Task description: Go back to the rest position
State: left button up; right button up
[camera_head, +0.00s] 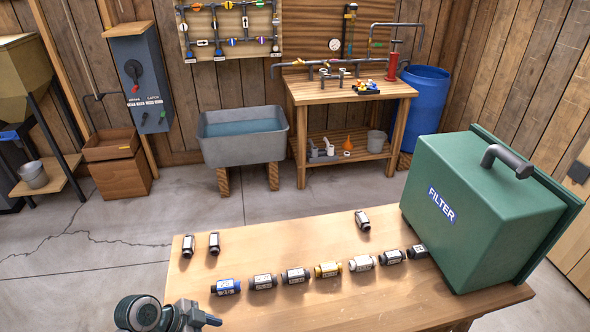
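My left gripper (200,318) shows at the bottom edge, low at the left front corner of the wooden table (330,312). It is partly cut off by the frame, and I cannot tell whether its fingers are open or shut. No object is visible in it. My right gripper is out of view. A row of small labelled cylinders lies across the table, from a blue one (226,287) past a yellow one (328,269) to a dark one (418,251).
A large green FILTER box (465,215) stands on the table's right side. Three more cylinders lie farther back, including one (362,221) near the back edge. Behind are a grey water tub (245,147), a workbench (350,91) and a blue barrel (424,104). Floor between is clear.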

pick_arm(q)
jog(key=s+n, duration=0.1)
jog(key=s+a+f+n+y, duration=0.1)
jog(key=s+n+y, duration=0.1)
jog(key=s, duration=0.1)
jog(key=shift+a+f, duration=0.2)
jog(key=shift+a, duration=0.05)
jog(key=s+a+r+n+t+y, duration=0.25)
jog(key=s+a+n+y, duration=0.4)
jog(key=s+n, duration=0.45)
jog(key=a+f+m+g+b, duration=0.1)
jog(key=a+f+g+b, duration=0.15)
jog(key=f, duration=2.95)
jog(key=s+a+f+g+b, duration=0.1)
jog(key=s+a+f, duration=0.1)
jog(key=s+f, duration=1.6)
notch_tip(320, 180, down, 2)
jog(key=shift+s+f, duration=0.2)
